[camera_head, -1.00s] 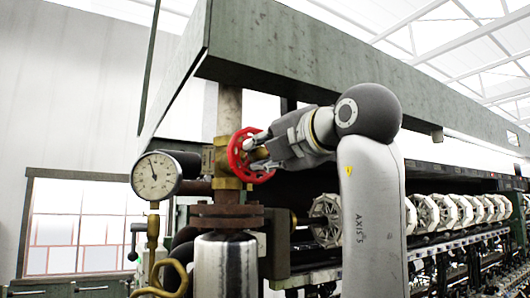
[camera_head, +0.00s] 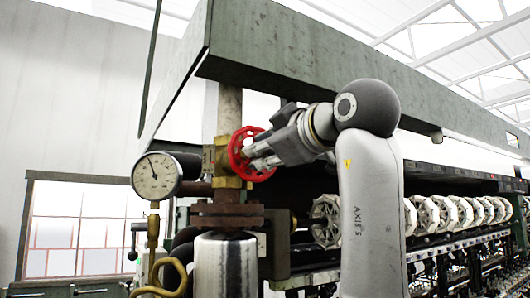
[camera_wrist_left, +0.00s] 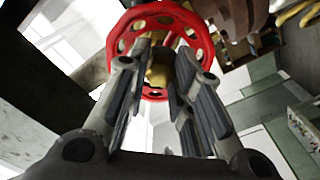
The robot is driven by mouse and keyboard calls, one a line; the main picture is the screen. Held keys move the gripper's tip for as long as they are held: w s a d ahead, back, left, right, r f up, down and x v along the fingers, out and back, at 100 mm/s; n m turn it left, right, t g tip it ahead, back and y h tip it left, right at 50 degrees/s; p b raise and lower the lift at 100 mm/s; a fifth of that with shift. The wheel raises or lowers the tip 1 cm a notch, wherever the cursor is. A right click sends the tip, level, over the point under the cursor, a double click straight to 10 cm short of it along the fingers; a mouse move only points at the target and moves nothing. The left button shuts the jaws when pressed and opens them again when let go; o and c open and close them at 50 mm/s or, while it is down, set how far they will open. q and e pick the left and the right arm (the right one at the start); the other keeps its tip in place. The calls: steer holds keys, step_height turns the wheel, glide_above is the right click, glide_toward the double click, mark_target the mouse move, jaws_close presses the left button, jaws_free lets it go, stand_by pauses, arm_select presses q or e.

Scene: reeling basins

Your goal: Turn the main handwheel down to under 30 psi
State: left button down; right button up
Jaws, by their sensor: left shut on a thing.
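The red main handwheel (camera_head: 243,155) sits on a brass valve (camera_head: 221,163) on the vertical pipe. A round white pressure gauge (camera_head: 156,175) stands left of the valve. Its dark needle points up and slightly left; its numbers are too small to read. My right gripper is not in view.
A green steel beam (camera_head: 330,80) runs above my arm. Below the valve are a rusty flange (camera_head: 227,216) and a shiny metal cylinder (camera_head: 225,265). A row of white reels (camera_head: 440,214) lies behind my arm at right. A curved brass pipe (camera_head: 168,276) hangs below the gauge.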

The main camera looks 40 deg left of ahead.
arm_select(q)
steer(key=m+b, duration=0.1)
steer(key=m, duration=0.9)
steer(key=shift+m+b, duration=0.35)
steer(key=shift+m, duration=0.05)
steer(key=c, duration=1.4)
jaws_free()
steer(key=shift+o, duration=0.2)
jaws_close()
steer(key=m+b, duration=0.1)
steer(key=m, duration=0.6)
steer(key=shift+b, duration=0.3)
